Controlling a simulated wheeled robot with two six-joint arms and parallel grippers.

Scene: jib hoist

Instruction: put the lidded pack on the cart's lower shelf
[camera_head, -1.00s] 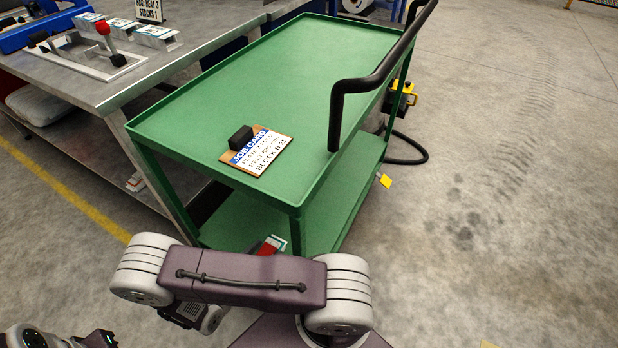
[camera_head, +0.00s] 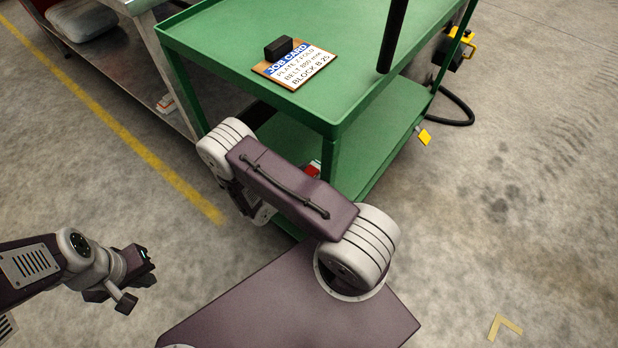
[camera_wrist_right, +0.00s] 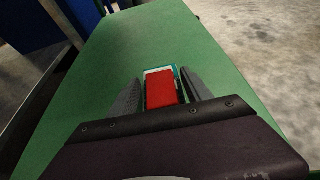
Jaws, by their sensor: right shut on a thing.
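The pack, red on top with a white and teal edge (camera_wrist_right: 160,88), sits between the two grey fingers of my right gripper (camera_wrist_right: 162,86), which is shut on it. In the head view only a small red part of the pack (camera_head: 312,170) shows behind my right arm; the right gripper is hidden there. The green cart's lower shelf (camera_head: 385,135) lies under the top tray. In the right wrist view a green shelf surface (camera_wrist_right: 150,40) spreads beneath and beyond the pack; I cannot tell whether they touch. My left gripper (camera_head: 145,272) hangs over the floor at left, its jaws unclear.
The cart's top tray (camera_head: 235,50) holds a job card (camera_head: 297,66) with a black block. A metal bench (camera_head: 160,60) is at upper left. The shelf beyond the pack looks clear.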

